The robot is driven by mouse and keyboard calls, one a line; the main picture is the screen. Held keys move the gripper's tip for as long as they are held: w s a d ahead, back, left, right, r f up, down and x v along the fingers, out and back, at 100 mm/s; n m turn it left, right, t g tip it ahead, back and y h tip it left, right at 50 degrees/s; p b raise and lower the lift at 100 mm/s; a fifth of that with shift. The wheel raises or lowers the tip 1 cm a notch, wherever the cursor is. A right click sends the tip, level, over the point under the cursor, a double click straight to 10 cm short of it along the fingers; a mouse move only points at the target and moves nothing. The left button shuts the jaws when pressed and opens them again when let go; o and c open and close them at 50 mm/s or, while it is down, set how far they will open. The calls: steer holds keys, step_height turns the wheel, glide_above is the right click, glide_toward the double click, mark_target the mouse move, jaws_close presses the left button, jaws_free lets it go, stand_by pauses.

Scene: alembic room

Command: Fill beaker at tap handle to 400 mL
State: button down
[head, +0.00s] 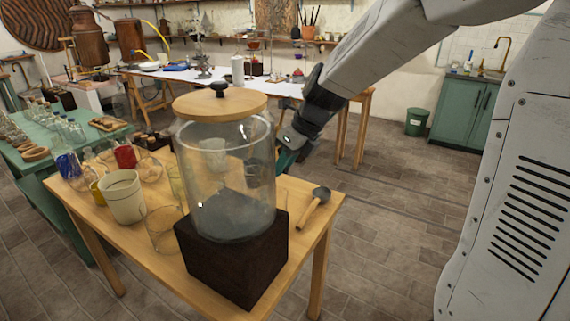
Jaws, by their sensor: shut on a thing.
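A large clear glass jar (232,190) with a wooden lid (220,102) and black knob stands on a dark wooden block (232,258) on the near table. My gripper (284,158) is beyond the jar at its right side, pointing down and left. Its fingertips are partly hidden behind the jar's glass. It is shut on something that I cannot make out. A dim shape shows through the glass beside it; I cannot tell whether it is a tap or a beaker. An empty-looking clear glass beaker (163,232) stands left of the block.
A cream pot (123,196), a red container (125,156) and several glass vessels crowd the table's left part. A mallet (314,205) lies at its right edge. Another table (290,90) stands behind, with a green cabinet (462,108) at right.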

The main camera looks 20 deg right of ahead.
stand_by(0.3)
steer(key=shift+w+d+n+g, duration=0.15)
steer(key=shift+w+n+g, duration=0.1)
steer(key=shift+n, duration=0.4)
steer(key=shift+w+d+n+g, duration=0.15)
steer(key=shift+n+g, duration=0.1)
steer(key=shift+n, duration=0.4)
steer(key=shift+y, duration=0.3)
steer(key=shift+w+d+n+g, duration=0.2)
steer(key=shift+w+n+g, duration=0.1)
steer(key=shift+n, duration=0.3)
steer(key=shift+w+d+n+g, duration=0.15)
steer(key=shift+n+g, duration=0.15)
steer(key=shift+n, duration=0.3)
steer(key=shift+w+d+n+g, duration=0.2)
steer(key=shift+w+n+g, duration=0.2)
steer(key=shift+n, duration=0.6)
stand_by(3.9)
